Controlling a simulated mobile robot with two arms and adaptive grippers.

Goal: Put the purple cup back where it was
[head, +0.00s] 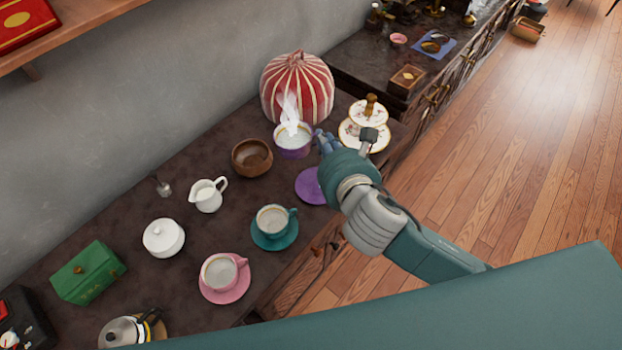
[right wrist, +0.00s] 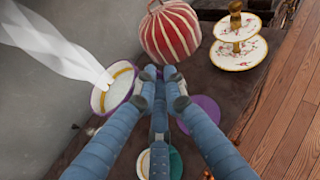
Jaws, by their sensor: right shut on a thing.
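The purple cup (head: 292,143) holds a pale drink with steam rising. It is up near the striped cosy, apart from the purple saucer (head: 309,187), which lies empty on the dark counter. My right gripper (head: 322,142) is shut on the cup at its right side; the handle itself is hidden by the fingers. In the right wrist view the cup (right wrist: 112,90) is left of the fingertips (right wrist: 161,76), and the saucer (right wrist: 204,112) shows partly behind the right finger. My left gripper is not in view.
A striped cosy (head: 298,90) stands behind the cup, a tiered plate stand (head: 362,134) right. A wooden bowl (head: 252,158), a white creamer (head: 207,195), a teal cup (head: 272,220) and a pink cup (head: 220,271) stand left and nearer. The counter's front edge is close to the saucer.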

